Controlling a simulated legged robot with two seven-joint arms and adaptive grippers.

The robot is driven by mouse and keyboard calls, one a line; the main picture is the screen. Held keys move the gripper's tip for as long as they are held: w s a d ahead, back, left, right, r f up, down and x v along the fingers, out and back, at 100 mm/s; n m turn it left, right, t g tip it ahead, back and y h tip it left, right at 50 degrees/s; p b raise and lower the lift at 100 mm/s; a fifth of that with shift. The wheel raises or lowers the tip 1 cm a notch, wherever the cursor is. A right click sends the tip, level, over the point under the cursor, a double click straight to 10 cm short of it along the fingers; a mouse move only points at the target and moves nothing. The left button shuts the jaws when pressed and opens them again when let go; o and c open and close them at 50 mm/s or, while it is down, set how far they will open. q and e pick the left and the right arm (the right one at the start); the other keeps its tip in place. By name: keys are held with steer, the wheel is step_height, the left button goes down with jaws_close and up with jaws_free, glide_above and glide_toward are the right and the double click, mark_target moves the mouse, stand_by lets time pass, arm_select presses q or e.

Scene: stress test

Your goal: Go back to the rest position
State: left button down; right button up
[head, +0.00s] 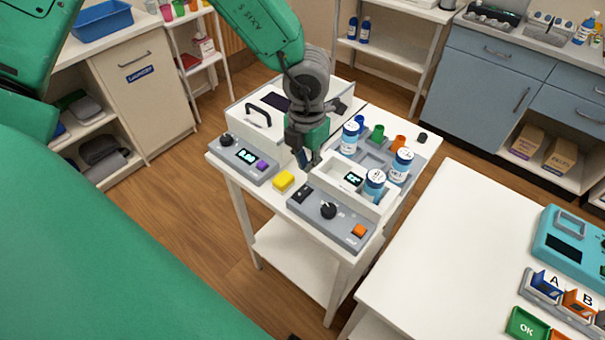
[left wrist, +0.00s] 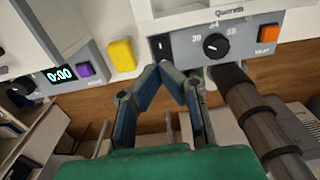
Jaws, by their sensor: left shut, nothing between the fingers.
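My left gripper (head: 306,160) hangs over the white cart (head: 222,167), between the two grey-fronted devices and close to the yellow block (head: 284,181). In the left wrist view my left gripper (left wrist: 163,70) has its fingertips together with nothing between them. The tips show just below the yellow block (left wrist: 122,55) and the black switch of the device with the black knob (left wrist: 215,45). My right gripper is in neither view.
The device with the orange button (head: 335,215) holds blue-and-white bottles (head: 374,185). A lidded device with a purple button (head: 245,160) stands left. A white table (head: 440,250) with a teal device (head: 570,245) is at right. Wooden floor (head: 185,215) is clear.

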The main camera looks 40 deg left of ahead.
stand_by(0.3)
arm_select(q)
steer(key=s+a+f+m+y, duration=0.1)
steer(key=s+f+m, duration=0.1)
steer(key=m, duration=0.1)
steer(key=s+a+f+m, duration=0.1)
steer(key=s+f+m, duration=0.1)
steer(key=m, duration=0.1)
steer(key=s+a+f+m+y, duration=0.1)
steer(key=s+a+f+m, duration=0.1)
steer(key=f+m, duration=0.1)
steer(key=shift+m+y, duration=0.3)
steer(key=s+d+f+m+h, duration=0.1)
steer(key=s+f+m, duration=0.3)
steer(key=s+m, duration=0.75)
steer(key=s+d+f+m+h, duration=0.15)
steer(key=s+f+m, duration=0.25)
steer(key=s+m, duration=0.7)
steer(key=w+f+m+b, duration=0.2)
steer(key=w+f+b, duration=0.1)
steer(key=f+b, duration=0.4)
steer(key=w+f+m+b, duration=0.1)
steer(key=w+f+b, duration=0.2)
steer(key=f+b, duration=0.4)
steer(key=shift+d+f+m+t+b, duration=0.3)
steer(key=shift+f+m+b, duration=0.1)
steer(key=shift+b, duration=0.6)
